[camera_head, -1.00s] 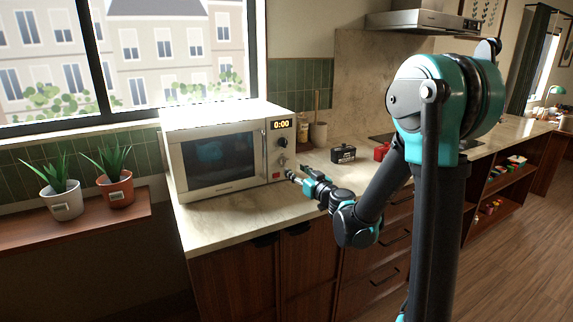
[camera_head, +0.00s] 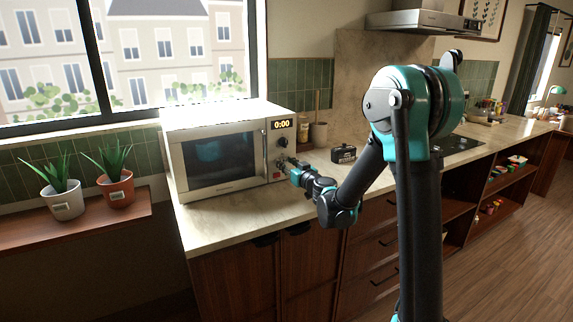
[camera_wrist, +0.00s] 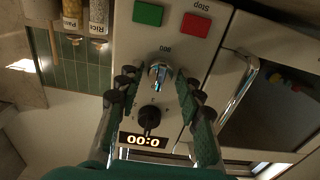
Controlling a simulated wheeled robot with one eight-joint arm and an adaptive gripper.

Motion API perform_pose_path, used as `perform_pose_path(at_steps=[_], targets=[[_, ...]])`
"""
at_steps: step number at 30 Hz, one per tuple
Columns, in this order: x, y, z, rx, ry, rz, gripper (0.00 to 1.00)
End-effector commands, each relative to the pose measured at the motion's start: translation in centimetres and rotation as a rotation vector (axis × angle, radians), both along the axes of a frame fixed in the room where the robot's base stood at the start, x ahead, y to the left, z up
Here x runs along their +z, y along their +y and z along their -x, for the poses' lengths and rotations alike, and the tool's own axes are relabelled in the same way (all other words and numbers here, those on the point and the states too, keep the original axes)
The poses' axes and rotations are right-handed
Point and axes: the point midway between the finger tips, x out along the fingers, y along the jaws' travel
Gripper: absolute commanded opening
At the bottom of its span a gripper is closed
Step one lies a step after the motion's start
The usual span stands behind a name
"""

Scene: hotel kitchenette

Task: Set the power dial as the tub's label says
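The white microwave (camera_head: 176,165) stands on the counter with its door shut and its display (camera_head: 282,124) reading 0:00. In the wrist view, upside down, its panel has a silver knob (camera_wrist: 160,73) beside a mark that looks like 800. A black dial (camera_wrist: 149,118) sits between that knob and the display. My gripper (camera_wrist: 156,82) is open, with its fingertips on either side of the silver knob; contact cannot be told. In the head view my gripper (camera_head: 285,164) is at the lower panel. A bluish shape (camera_head: 208,151) shows dimly behind the door window; no tub label is readable.
Green (camera_wrist: 148,13) and red Stop (camera_wrist: 195,25) buttons lie just beyond the silver knob. Jars (camera_wrist: 98,15) and a utensil pot (camera_head: 319,133) stand beside the microwave. A black box (camera_head: 343,154) is on the counter to the right. The counter front is clear.

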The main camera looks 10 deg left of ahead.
Motion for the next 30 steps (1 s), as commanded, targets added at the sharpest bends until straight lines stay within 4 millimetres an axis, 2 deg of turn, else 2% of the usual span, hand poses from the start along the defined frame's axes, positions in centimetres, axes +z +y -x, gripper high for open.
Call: perform_pose_path(at_steps=[1, 6, 8, 19, 30], targets=[[0.0, -0.01, 0.0, 0.0, 0.0, 0.0, 0.27], [0.0, -0.01, 0.02, 0.0, 0.0, 0.0, 0.06], [0.0, -0.01, 0.02, 0.0, 0.0, 0.0, 0.0], [0.0, -0.03, 0.01, 0.0, 0.035, -0.051, 0.0], [-0.03, -0.12, -0.04, 0.0, 0.193, -0.286, 0.0]])
